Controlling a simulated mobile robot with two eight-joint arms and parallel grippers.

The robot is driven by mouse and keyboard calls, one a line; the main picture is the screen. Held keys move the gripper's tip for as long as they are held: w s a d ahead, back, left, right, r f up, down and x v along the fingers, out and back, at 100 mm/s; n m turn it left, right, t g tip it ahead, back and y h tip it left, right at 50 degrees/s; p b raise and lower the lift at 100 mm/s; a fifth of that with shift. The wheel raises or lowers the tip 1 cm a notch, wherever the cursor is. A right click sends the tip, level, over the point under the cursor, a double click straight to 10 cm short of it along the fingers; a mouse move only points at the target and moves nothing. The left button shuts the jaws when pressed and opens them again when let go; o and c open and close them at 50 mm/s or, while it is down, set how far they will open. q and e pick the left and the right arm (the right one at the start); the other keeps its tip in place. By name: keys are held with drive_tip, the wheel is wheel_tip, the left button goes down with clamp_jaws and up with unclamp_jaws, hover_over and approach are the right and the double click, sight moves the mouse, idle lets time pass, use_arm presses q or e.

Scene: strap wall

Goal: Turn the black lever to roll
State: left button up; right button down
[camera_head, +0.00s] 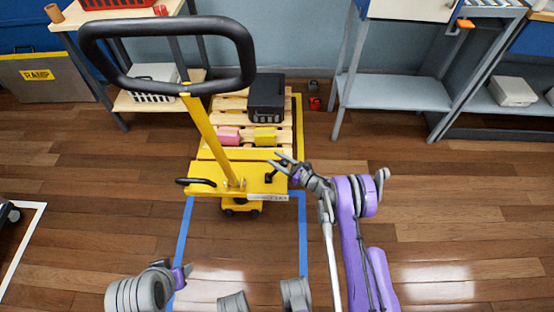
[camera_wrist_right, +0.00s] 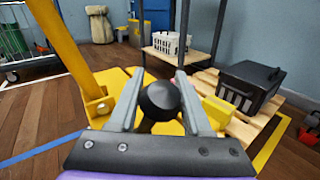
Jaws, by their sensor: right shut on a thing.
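The yellow pallet truck (camera_head: 205,130) stands mid-floor with a black loop handle (camera_head: 250,60) on a yellow post. A black lever with a round knob (camera_wrist_right: 160,98) is on the right of its yellow base; in the head view the lever (camera_head: 269,179) is partly hidden by my gripper. My right gripper (camera_head: 278,165) reaches in from the right, its fingers on both sides of the knob, shut on it. In the wrist view the right gripper (camera_wrist_right: 160,95) hides the lever's lower part. My left arm shows at the bottom left; its gripper's fingers are unclear.
A pallet (camera_head: 292,135) behind the base bears a black crate (camera_head: 266,97), a pink box (camera_head: 229,135) and a yellow box (camera_head: 265,137). A second black grip (camera_head: 196,182) sticks out left of the base. Blue floor lines (camera_head: 184,240) run forward. Grey shelving (camera_head: 395,92) stands behind right.

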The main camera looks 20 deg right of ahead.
idle(0.7)
drive_tip(key=w+a+n+g+h+b, duration=0.1)
drive_tip(key=a, duration=0.5)
drive_tip(key=shift+w+r+n+g+h+b, duration=0.15)
drive_tip(key=shift+w+n+g+h+b, duration=0.15)
drive_tip(key=shift+b, duration=0.1)
drive_tip(key=shift+c, duration=1.8)
unclamp_jaws()
drive_tip(key=shift+d, duration=0.1)
drive_tip(key=shift+d, duration=0.1)
drive_tip(key=p+v, duration=0.1)
drive_tip(key=v, duration=0.9)
drive_tip(key=shift+s+d, duration=0.15)
drive_tip(key=shift+s, duration=0.2)
